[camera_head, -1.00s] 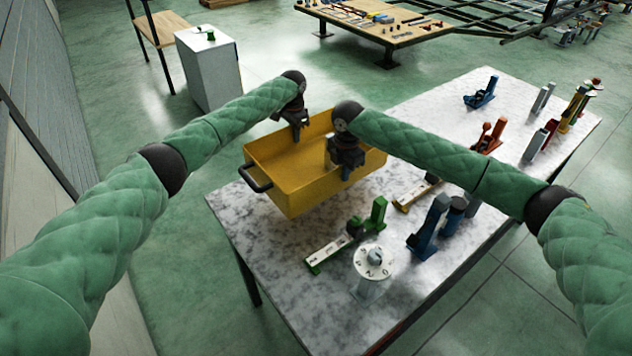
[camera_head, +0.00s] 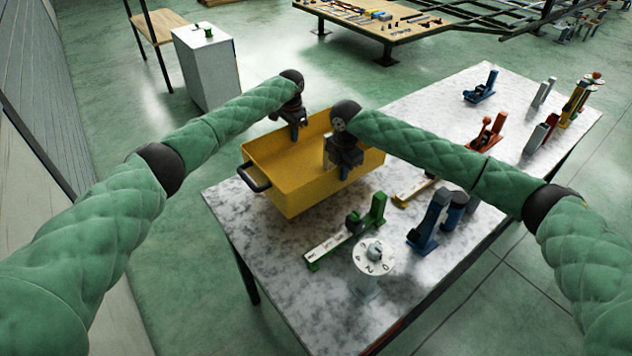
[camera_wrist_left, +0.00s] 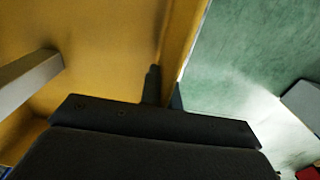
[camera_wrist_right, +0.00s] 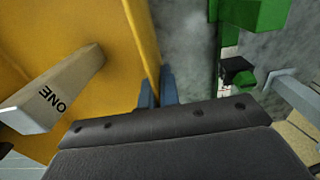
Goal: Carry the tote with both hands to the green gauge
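The yellow tote (camera_head: 300,192) is at the table's left end, its black side handle (camera_head: 254,178) toward the left. It looks level and appears slightly above the tabletop. My left gripper (camera_head: 298,130) is shut on the tote's far wall; its fingers straddle the wall (camera_wrist_left: 178,45) in the left wrist view. My right gripper (camera_head: 345,172) is shut on the near wall (camera_wrist_right: 143,40). A green gauge-like tool (camera_head: 345,235) lies on the table; another small green object (camera_head: 208,31) is on the white cabinet.
The stone-topped table (camera_head: 300,290) also carries a white dial stand (camera_head: 374,258), blue tools (camera_head: 428,222), a red-orange tool (camera_head: 489,132) and several blocks. The white cabinet (camera_head: 212,70) stands behind left, with open green floor between. A wooden workbench (camera_head: 365,22) is farther back.

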